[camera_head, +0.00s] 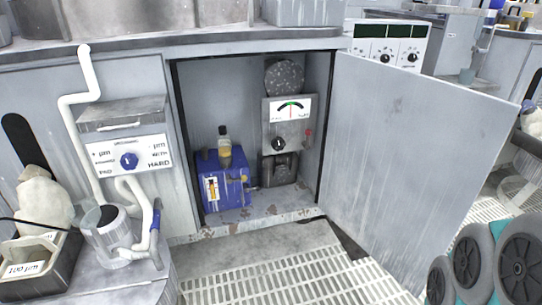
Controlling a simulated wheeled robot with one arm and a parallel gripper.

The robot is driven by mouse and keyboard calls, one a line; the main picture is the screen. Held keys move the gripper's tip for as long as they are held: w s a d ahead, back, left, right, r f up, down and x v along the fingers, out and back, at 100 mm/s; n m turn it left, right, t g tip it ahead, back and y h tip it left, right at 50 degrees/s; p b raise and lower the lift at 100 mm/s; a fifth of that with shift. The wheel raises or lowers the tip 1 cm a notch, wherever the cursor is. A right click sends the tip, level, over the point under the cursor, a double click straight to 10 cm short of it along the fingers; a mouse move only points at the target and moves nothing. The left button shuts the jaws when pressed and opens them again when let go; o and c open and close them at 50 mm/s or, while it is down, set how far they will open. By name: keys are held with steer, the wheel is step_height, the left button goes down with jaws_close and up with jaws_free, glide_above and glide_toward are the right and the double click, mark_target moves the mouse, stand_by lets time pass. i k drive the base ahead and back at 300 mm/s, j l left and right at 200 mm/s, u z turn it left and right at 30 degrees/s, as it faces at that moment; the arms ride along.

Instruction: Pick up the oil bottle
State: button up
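A small bottle (225,147) with a dark cap and yellowish contents stands upright inside an open cabinet, and it looks like the oil bottle. It appears to rest on top of a blue box-shaped unit (232,186), though its base is hard to make out. My gripper is not in view, so whether it is open or shut does not show.
The cabinet door (400,150) stands open to the right. A gauge unit (290,125) is beside the bottle. At left are a control panel (130,158), white pipes and a metal cup (105,232). Grating (300,282) lies in front. Grey wheel-like discs (520,258) stand lower right.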

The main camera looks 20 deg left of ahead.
mark_target(224, 143)
steer(key=i+j, duration=0.6)
steer(key=j, duration=0.15)
steer(key=i+j, duration=0.65)
